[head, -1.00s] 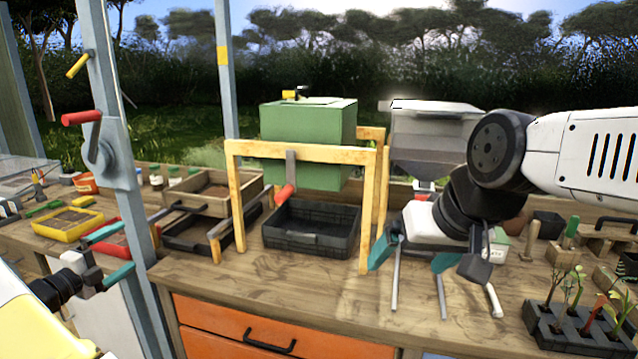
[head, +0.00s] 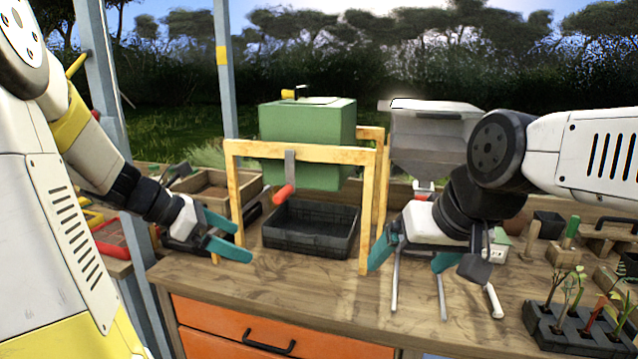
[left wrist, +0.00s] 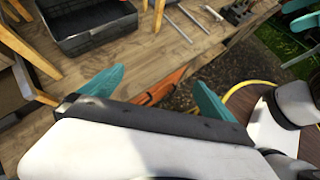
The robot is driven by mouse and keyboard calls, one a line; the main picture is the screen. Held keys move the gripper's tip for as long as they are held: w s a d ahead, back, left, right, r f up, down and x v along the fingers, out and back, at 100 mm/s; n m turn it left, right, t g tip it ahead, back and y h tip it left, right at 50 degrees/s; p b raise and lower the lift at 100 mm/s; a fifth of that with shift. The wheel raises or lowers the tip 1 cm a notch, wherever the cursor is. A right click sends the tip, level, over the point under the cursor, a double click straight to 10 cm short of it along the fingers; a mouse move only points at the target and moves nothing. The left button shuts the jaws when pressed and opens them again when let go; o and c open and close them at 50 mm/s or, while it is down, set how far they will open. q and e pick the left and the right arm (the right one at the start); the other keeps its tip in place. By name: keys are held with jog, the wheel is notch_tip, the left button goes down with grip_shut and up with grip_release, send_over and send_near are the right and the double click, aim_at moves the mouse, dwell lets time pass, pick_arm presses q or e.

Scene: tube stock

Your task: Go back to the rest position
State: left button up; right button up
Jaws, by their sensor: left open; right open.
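My left gripper (head: 238,240) is open and empty above the left part of the workbench, left of the wooden frame. Its two teal fingers stand wide apart in the left wrist view (left wrist: 150,95), with only the bench edge and ground behind them. My right gripper (head: 412,260) is open, over the bench to the right of the wooden frame. Its teal fingers point down and nothing shows between them but metal rods behind.
A wooden frame (head: 300,152) carries a green box (head: 306,125) with a red handle (head: 284,193). A black crate (head: 310,240) stands under it. A grey hopper (head: 432,140) is behind my right gripper. A seedling tray (head: 575,335) sits at right. The front bench middle (head: 300,285) is clear.

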pick_arm(q)
jog(key=s+d+r+m+y, duration=0.2)
jog(key=s+m, duration=0.5)
jog(key=m, duration=0.5)
jog(key=s+d+r+m+t+y, duration=0.1)
jog(key=s+r+m+y, duration=0.2)
jog(key=s+m, duration=0.4)
jog(key=m+y, duration=0.1)
jog(key=m, duration=0.4)
jog(key=shift+s+d+t+y, duration=0.3)
jog(key=shift+d, duration=0.1)
